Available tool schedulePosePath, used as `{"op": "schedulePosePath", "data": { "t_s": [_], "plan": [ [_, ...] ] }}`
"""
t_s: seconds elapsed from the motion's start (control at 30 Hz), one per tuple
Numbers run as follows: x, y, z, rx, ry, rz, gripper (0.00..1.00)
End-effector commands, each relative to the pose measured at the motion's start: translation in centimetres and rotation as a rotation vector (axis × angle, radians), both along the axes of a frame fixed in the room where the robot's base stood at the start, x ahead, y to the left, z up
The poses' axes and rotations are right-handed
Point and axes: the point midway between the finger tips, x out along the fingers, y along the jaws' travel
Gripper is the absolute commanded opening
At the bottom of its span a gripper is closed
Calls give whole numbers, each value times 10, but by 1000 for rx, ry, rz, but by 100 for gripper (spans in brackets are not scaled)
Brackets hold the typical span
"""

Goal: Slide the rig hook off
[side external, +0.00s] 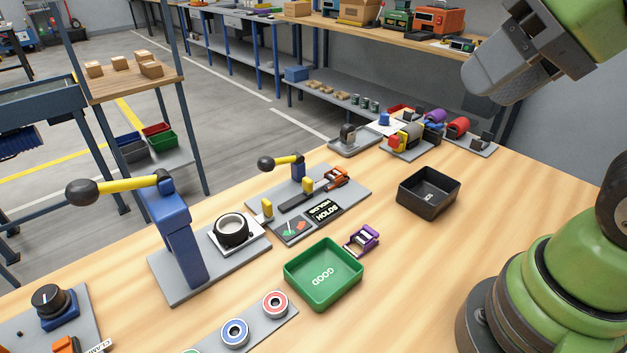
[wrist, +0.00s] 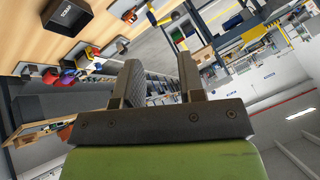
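The rig is a grey plate (side external: 357,187) in the middle of the bench in the side view. It carries a lever with a yellow handle (side external: 283,160), yellow posts (side external: 267,207) along a dark bar, and an orange and black piece (side external: 337,176) at its far right end. I cannot tell for certain which part is the hook. A black sign (side external: 324,208) reading HOLDS lies on the plate. My gripper shows in the wrist view (wrist: 160,78) with its two dark fingers apart and nothing between them. In the side view my gripper is high at upper right, well away from the rig.
A green GOOD tray (side external: 343,299), a purple clip-like piece (side external: 362,241) and a black bin (side external: 428,207) stand near the rig. A blue press (side external: 178,235) with a yellow lever rises at left. Several coloured parts (side external: 405,137) fill the back corner.

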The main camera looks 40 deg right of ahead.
Motion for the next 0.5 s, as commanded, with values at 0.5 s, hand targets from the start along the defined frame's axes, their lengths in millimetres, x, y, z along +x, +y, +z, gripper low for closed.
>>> {"op": "schedulePosePath", "data": {
  "t_s": [0.5],
  "plan": [
    [163, -4, -5, -144, 274, 158, 40]
  ]
}}
